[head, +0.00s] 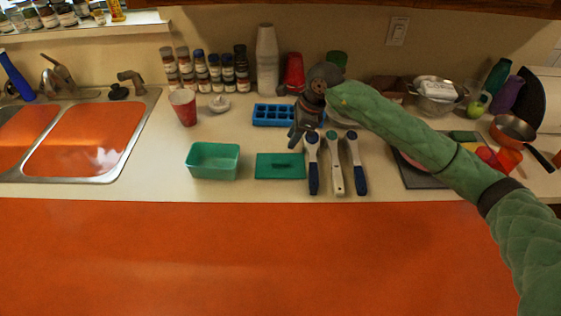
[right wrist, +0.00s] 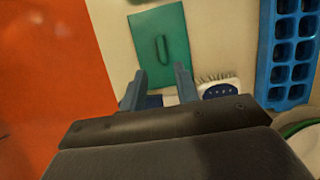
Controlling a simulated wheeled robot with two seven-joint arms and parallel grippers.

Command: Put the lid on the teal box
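The teal box (head: 212,174) stands open and upright on the counter, left of the lid. The flat teal lid (head: 266,170) lies on the counter with its small raised handle up; it also shows in the right wrist view (right wrist: 175,25). My right gripper (head: 298,142) is above the counter, just behind and right of the lid. In the right wrist view its two fingers (right wrist: 158,82) are apart with nothing between them, and the lid lies beyond their tips. My left gripper is not in view.
Several brushes (head: 333,176) lie close to the lid's right. A blue ice tray (head: 262,117) is behind it, with a red cup (head: 184,107) to the left. The sink (head: 85,140) is at far left. Counter between cup and box is clear.

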